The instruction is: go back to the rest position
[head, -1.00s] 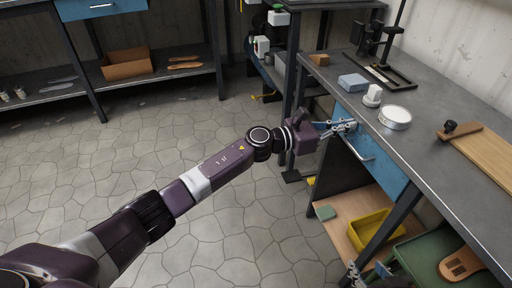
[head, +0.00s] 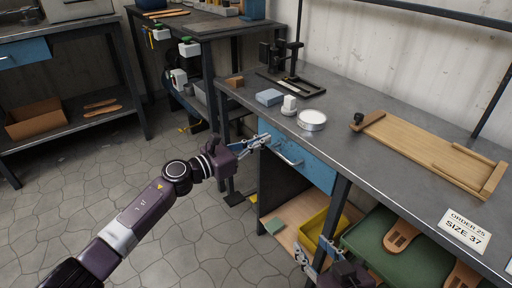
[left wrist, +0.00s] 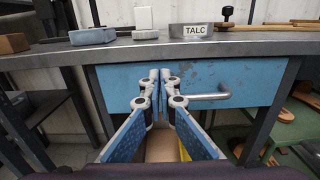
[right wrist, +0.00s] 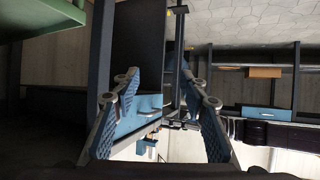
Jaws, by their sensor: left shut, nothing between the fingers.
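My left gripper (head: 266,139) is shut and empty. It is in front of the blue drawer (head: 314,170) under the grey workbench, near the left end of the drawer's metal handle (head: 288,157). In the left wrist view its fingertips (left wrist: 160,82) meet before the drawer front (left wrist: 240,78), left of the handle (left wrist: 208,97); whether they touch the front I cannot tell. The drawer looks closed. My right gripper (head: 305,262) is low at the bottom of the head view, beside the bench's lower shelf. In the right wrist view its fingers (right wrist: 160,75) are apart with nothing between them.
The bench top (head: 365,100) holds a round tin (head: 312,120), a blue-grey box (head: 269,97) and a wooden board (head: 425,150). Below are a yellow bin (head: 318,228) and a green tray (head: 375,240) near my right gripper. The floor (head: 190,240) at left is clear.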

